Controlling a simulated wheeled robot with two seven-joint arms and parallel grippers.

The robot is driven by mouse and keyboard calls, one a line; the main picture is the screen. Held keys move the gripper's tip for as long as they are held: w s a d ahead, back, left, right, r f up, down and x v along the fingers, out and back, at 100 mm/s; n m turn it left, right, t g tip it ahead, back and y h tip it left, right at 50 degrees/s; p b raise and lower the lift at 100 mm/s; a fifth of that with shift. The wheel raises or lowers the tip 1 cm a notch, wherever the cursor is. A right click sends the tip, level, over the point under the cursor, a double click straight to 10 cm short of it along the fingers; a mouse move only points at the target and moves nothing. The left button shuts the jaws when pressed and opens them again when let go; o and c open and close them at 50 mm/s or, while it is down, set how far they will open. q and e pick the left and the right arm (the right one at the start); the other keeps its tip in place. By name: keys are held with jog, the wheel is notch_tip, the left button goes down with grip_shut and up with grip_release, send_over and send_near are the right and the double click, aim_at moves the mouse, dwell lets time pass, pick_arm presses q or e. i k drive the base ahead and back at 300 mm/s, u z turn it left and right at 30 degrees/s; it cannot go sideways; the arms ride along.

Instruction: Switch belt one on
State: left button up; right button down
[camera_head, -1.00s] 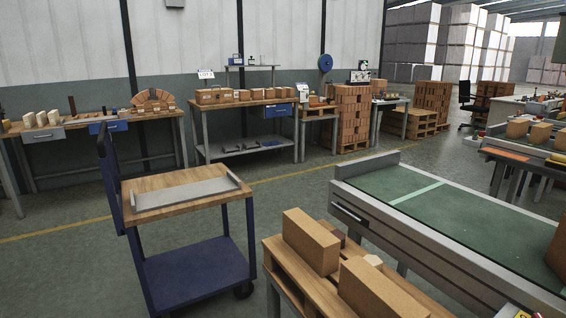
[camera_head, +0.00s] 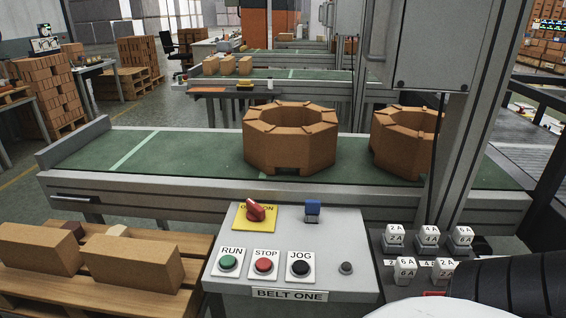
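The control box (camera_head: 325,225) labelled BELT ONE stands in the lower middle. It has a green RUN button (camera_head: 228,263), a red STOP button (camera_head: 264,265) and a black JOG button (camera_head: 300,266). Above them a red rotary knob (camera_head: 256,211) sits on a yellow plate (camera_head: 240,219), whose lettering it partly covers. A blue part (camera_head: 312,208) and a small dark round fitting (camera_head: 346,268) are also on the box. Behind it the green belt (camera_head: 200,151) carries two ring-shaped brick-coloured blocks (camera_head: 290,140) (camera_head: 398,132). Neither gripper is in view.
A pallet (camera_head: 172,234) with large bricks (camera_head: 131,262) is left of the box. Right of the box is a dark panel with several white labelled blocks (camera_head: 406,268). A grey post and cabinet (camera_head: 430,45) rise behind it. My black-and-white arm part fills the lower right.

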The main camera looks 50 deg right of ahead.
aim_at(256, 213)
jog(key=z, duration=0.55)
jog(key=k, duration=1.25)
jog(key=z, duration=0.1)
jog(key=i, duration=0.5)
jog(key=u, duration=0.75)
jog(key=i, duration=0.85)
jog(key=z, duration=0.7)
jog(key=i, duration=0.65)
jog(key=z, duration=0.75)
